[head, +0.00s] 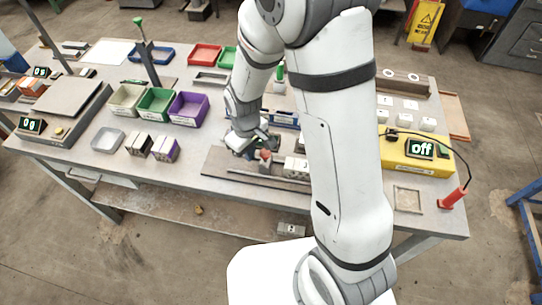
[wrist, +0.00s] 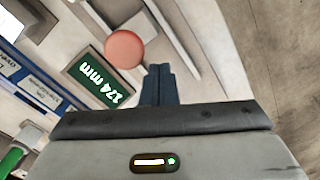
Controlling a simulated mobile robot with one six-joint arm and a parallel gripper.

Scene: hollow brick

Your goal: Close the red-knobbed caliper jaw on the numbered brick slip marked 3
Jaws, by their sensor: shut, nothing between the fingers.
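The caliper lies on a brown board (head: 225,166) near the table's front edge, with a bright rail along it. Its red knob (head: 265,154) is a round disc in the wrist view (wrist: 124,48). Beside the knob, a green display (wrist: 100,80) reads 174 mm. My gripper (wrist: 160,85) is shut and empty, its fingertips close beside the knob; whether they touch the jaw I cannot tell. In the head view my gripper (head: 250,147) is just left of the knob. A pale brick piece (head: 297,167) sits on the board right of the knob, partly behind my arm. No 3 is readable on it.
Green (head: 157,102) and purple (head: 189,108) bins stand to the left. A yellow unit (head: 430,164) with a display reading off is at right, near several pale blocks (head: 410,104). A block marked 2 (head: 291,229) lies on the lower shelf.

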